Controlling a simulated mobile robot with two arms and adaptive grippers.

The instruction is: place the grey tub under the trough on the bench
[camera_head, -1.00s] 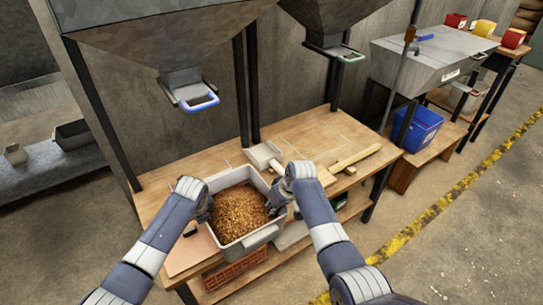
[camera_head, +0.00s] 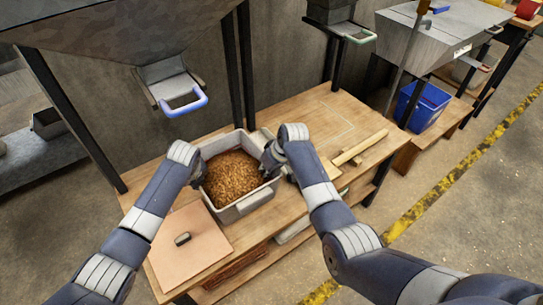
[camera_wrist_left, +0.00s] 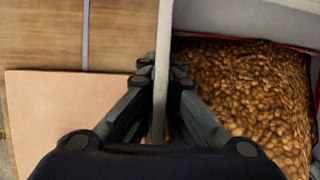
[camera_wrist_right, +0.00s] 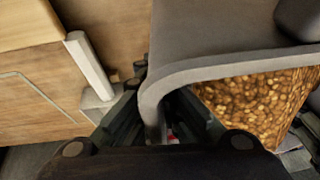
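The grey tub (camera_head: 247,204), filled with brown grain (camera_head: 231,177), is upright over the wooden bench (camera_head: 318,118); I cannot tell if its base touches. My left gripper (camera_head: 198,179) is shut on its left wall, one finger each side of the wall (camera_wrist_left: 162,70) in the left wrist view. My right gripper (camera_head: 270,162) is shut on the right wall; its fingers straddle the rim (camera_wrist_right: 215,68) in the right wrist view. A grey metal trough (camera_head: 425,45) stands at the right, above a low bench (camera_head: 420,142) with a blue crate (camera_head: 424,108).
A hopper with a blue-handled gate (camera_head: 182,102) hangs behind the tub. A second gate has a green handle (camera_head: 360,36). A wooden bar (camera_head: 360,147) lies right of the tub.

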